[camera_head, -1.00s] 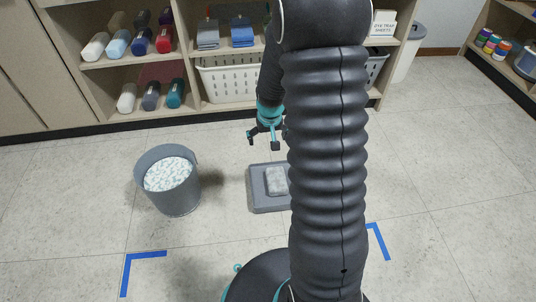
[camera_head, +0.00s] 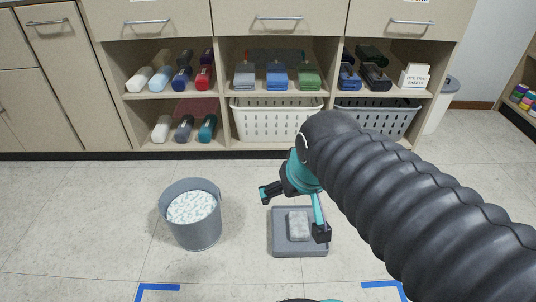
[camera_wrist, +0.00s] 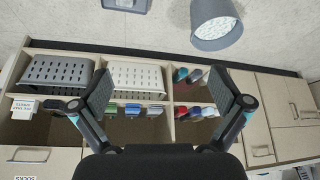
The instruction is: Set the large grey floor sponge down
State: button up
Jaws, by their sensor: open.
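The grey sponge (camera_head: 299,226) is a pale, mottled block. It lies flat in the shallow grey tray (camera_head: 283,246) on the floor. My gripper (camera_head: 295,213) is open, with nothing between its fingers. In the head view its right finger overlaps the tray's right side, beside the sponge; I cannot tell the height between them. In the wrist view my open gripper (camera_wrist: 166,92) faces the shelves, and only the tray's edge (camera_wrist: 126,5) shows at the top. The sponge is not visible there.
A grey bucket (camera_head: 193,232) with speckled white contents stands left of the tray. Shelves behind hold rolls, folded cloths, a white basket (camera_head: 275,122) and a grey basket (camera_head: 378,118). Blue tape corners (camera_head: 158,287) mark the floor.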

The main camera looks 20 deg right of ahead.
jog(key=s, duration=0.3)
jog(key=shift+s+a+r, duration=0.2)
jog(key=shift+a+r, duration=0.1)
jog(key=shift+a, duration=0.1)
notch_tip(320, 180, up, 6)
jog(key=p, duration=0.5)
jog(key=shift+f+p, duration=0.1)
jog(key=shift+p, duration=0.25)
